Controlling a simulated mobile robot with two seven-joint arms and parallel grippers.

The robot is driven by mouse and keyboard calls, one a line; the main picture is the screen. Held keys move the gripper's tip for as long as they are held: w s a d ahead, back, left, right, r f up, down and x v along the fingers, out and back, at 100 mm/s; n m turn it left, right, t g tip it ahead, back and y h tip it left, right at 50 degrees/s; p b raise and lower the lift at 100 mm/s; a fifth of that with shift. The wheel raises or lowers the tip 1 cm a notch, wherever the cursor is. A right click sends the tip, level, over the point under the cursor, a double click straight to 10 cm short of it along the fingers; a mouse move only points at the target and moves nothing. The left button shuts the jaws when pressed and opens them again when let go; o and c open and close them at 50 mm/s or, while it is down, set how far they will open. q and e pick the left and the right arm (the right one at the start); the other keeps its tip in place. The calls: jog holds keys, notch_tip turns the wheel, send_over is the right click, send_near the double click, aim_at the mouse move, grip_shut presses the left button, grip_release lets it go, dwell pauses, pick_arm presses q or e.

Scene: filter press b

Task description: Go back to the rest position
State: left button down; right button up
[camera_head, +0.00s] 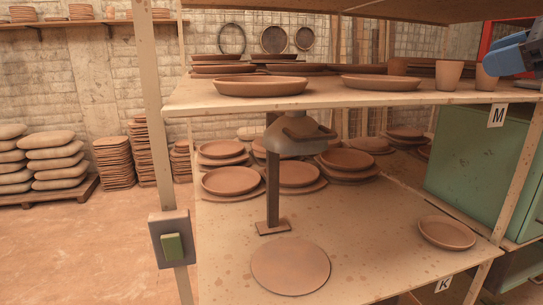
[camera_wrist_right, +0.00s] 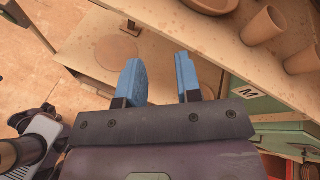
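My right gripper (camera_head: 516,56) shows at the upper right edge of the head view as blue finger parts, in front of the upper shelf's right end. In the right wrist view its two blue fingers (camera_wrist_right: 158,62) stand apart with nothing between them. The shelf's front edge lies behind and beyond them. My left gripper is not in the head view, and I cannot make it out in the wrist view.
The upper shelf (camera_head: 200,100) holds clay plates and cups (camera_head: 448,74). Below are a press on a post (camera_head: 272,190), a flat clay disc (camera_head: 290,266), a small plate (camera_head: 446,232) and stacked plates. A green cabinet (camera_head: 475,160) stands right; a switch box (camera_head: 171,247) is on the left post.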

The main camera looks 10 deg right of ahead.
jog(key=w+a+f+m+g+y, duration=0.1)
jog(key=w+a+f+m+y, duration=0.25)
jog(key=f, duration=0.55)
jog(key=w+a+f+m+y, duration=0.25)
jog(key=a+f, duration=0.25)
jog(key=f, duration=0.5)
jog(key=w+a+f+m+g+y, duration=0.15)
jog(key=w+a+f+m, duration=0.3)
jog(key=f, duration=0.45)
jog(key=s+a+f+m+t+h, duration=0.1)
jog(key=s+f+m+t+h, duration=0.1)
jog(key=f+m, duration=0.6)
jog(key=s+a+f+m+t+h, duration=0.1)
jog(key=s+f+m+t, duration=0.15)
jog(key=f+m, duration=0.55)
jog(key=s+f+m+g+h, duration=0.2)
jog(key=s+f+m+h, duration=0.2)
jog(key=s+f+m, duration=0.5)
jog(key=s+f+m+g+h, duration=0.1)
jog(key=s+f+m+h, duration=0.4)
jog(key=s+f+m, duration=0.4)
notch_tip(320, 180, down, 7)
jog(key=shift+s+f+g, duration=0.1)
jog(key=shift+s+g, duration=0.3)
jog(key=shift+s, duration=0.1)
jog(key=shift+a, duration=0.1)
